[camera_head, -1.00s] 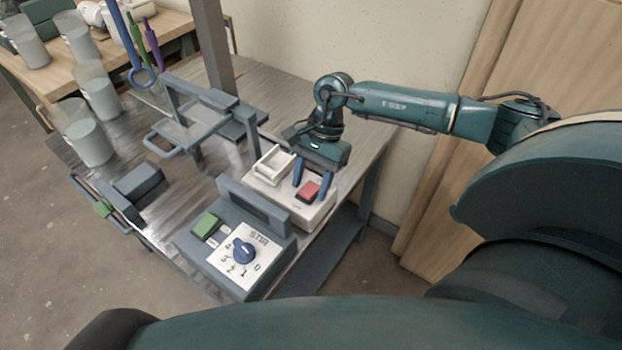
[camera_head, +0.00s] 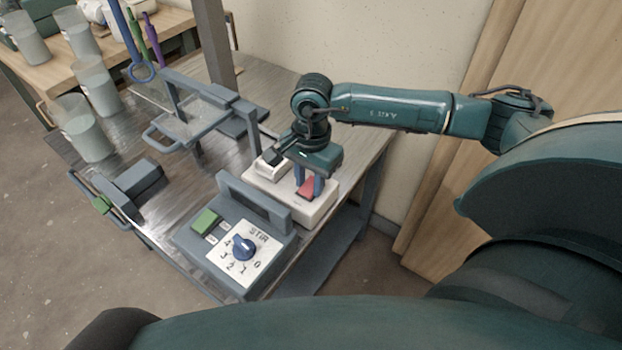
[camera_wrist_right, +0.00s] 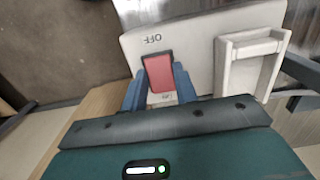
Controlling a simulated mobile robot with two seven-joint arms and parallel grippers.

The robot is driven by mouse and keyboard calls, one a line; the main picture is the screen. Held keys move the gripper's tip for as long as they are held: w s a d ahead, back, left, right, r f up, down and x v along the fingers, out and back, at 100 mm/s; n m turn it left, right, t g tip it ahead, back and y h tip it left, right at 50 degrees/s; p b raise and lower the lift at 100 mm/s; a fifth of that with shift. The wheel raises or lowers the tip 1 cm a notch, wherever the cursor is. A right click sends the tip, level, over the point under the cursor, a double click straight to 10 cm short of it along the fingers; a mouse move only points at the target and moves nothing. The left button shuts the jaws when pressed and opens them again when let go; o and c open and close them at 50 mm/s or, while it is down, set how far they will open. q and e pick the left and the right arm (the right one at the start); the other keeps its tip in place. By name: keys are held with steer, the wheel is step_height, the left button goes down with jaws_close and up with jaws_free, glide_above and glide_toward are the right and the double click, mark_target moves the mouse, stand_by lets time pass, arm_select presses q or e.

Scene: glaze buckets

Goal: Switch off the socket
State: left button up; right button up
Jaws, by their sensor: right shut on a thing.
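The socket (camera_head: 318,209) is a white box on the metal table, with a red rocker switch (camera_head: 305,188) on its top. In the right wrist view the red switch (camera_wrist_right: 158,73) lies near the lettering OFF on the white socket (camera_wrist_right: 195,48). My right gripper (camera_head: 309,184) points down over the socket. Its two blue fingers stand on either side of the red switch and are shut on it; they also show in the right wrist view (camera_wrist_right: 159,92). The fingers partly hide the switch, and I cannot tell its tilt for sure. My left gripper is not in view.
A grey control box (camera_head: 206,254) with a blue dial (camera_head: 243,247) and green button (camera_head: 205,221) stands in front of the socket. A grey framed stand (camera_head: 190,135) and several translucent buckets (camera_head: 87,136) are to the left. A wall is behind the arm.

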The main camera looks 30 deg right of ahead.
mark_target(310, 186)
steer(key=o, duration=1)
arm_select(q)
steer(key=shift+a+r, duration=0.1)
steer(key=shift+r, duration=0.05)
arm_select(e)
step_height(310, 186, up, 13)
steer(key=shift+d+r, duration=0.1)
steer(key=shift+d, duration=0.05)
stand_by(0.4)
